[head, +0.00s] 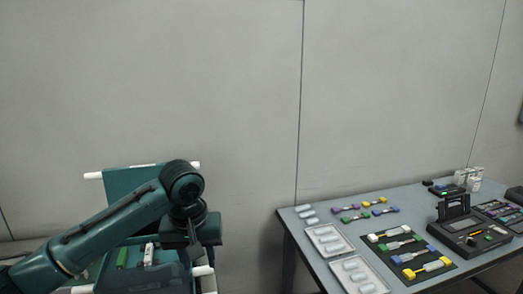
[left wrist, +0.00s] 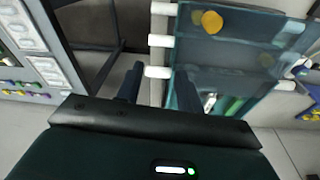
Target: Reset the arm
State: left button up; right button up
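My left arm reaches in from the left in the head view, teal and bent at the wrist. My left gripper (head: 192,250) points down over the teal cart (head: 130,182); its fingertips are hard to make out there. In the left wrist view the two dark fingers of my left gripper (left wrist: 158,80) stand apart with nothing seen between them. The cart's teal panel and white posts (left wrist: 160,55) lie beyond the fingers. My right gripper is in neither view.
A green item (head: 122,257) and a white item (head: 148,254) lie in the cart. A grey table (head: 310,268) at right holds white trays (head: 328,240), a dark mat (head: 388,234) with coloured pieces, and a black splicing device (head: 468,228). A gap separates cart and table.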

pick_arm(q)
jog(key=s+d+f+m+t+h, duration=0.1)
jog(key=s+d+f+m+h, duration=0.4)
jog(key=s+f, duration=0.8)
jog(key=s+a+f+n+t+y, duration=0.1)
jog(key=s+a+f+y, duration=0.2)
jog(key=s+a, duration=0.45)
jog(key=s+a+f+n+y, duration=0.1)
jog(key=s+a+f+y, duration=0.1)
jog(key=s+a, duration=0.5)
jog(key=w+d+f+m+t+h, duration=0.1)
jog(key=w+d+f+t+h, duration=0.2)
jog(key=w+d+f+t, duration=0.2)
jog(key=d+f+t, duration=0.1)
jog(key=d+t, duration=0.1)
jog(key=d, duration=0.1)
jog(key=shift+w+f+p, duration=0.15)
jog(key=shift+w+p, duration=0.05)
jog(key=shift+p, duration=0.15)
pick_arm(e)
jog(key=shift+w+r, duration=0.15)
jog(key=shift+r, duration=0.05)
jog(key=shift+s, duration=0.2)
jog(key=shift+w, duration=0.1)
